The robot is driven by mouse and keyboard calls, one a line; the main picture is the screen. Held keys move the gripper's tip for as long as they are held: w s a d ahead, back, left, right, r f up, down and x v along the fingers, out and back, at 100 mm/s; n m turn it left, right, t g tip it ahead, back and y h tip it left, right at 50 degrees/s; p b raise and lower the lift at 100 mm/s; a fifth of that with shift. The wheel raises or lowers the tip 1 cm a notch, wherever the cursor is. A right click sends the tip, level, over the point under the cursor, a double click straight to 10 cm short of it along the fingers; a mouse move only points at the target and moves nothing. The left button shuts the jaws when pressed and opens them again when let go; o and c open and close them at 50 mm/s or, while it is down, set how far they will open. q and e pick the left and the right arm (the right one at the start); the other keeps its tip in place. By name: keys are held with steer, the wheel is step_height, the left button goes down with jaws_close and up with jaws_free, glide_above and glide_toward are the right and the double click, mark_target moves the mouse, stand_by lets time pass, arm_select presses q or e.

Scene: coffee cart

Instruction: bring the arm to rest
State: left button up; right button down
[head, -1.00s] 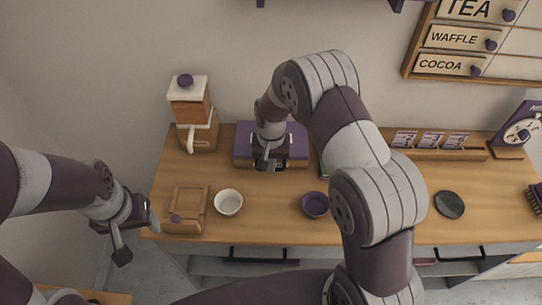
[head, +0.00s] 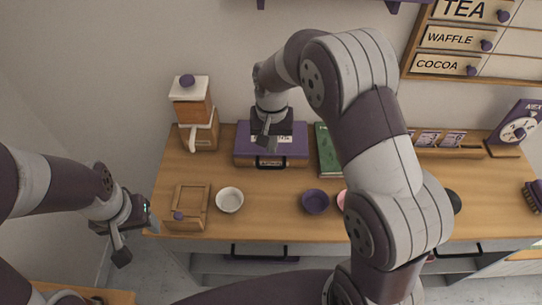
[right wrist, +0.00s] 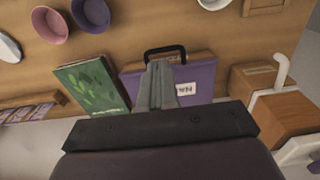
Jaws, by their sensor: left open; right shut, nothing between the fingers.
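My right gripper (head: 267,143) hangs above the purple case (head: 243,150) at the back of the counter. In the right wrist view its fingers (right wrist: 158,72) are together with nothing between them, in front of the purple case (right wrist: 202,80) with its black handle and white label. I cannot tell the gap between fingertips and case. My left gripper (head: 137,236) is open and empty, off the counter's left end. My right arm crosses the head view and hides part of the counter.
A coffee grinder (head: 196,112), wooden box (head: 187,208), white bowl (head: 229,200), purple bowl (head: 315,201) and partly hidden pink bowl (right wrist: 50,24) stand on the counter. Drawers labelled TEA, WAFFLE and COCOA (head: 449,40) hang upper right.

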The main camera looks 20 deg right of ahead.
steer(key=shift+a+r, duration=0.1)
steer(key=shift+r, duration=0.85)
steer(key=s+d+n, duration=0.1)
steer(key=s+d, duration=0.1)
steer(key=s, duration=0.6)
steer(key=s+d+n+t, duration=0.1)
steer(key=s+d+n, duration=0.1)
steer(key=s, duration=0.6)
steer(key=shift+d+r+n, duration=0.3)
steer(key=shift+d, duration=0.05)
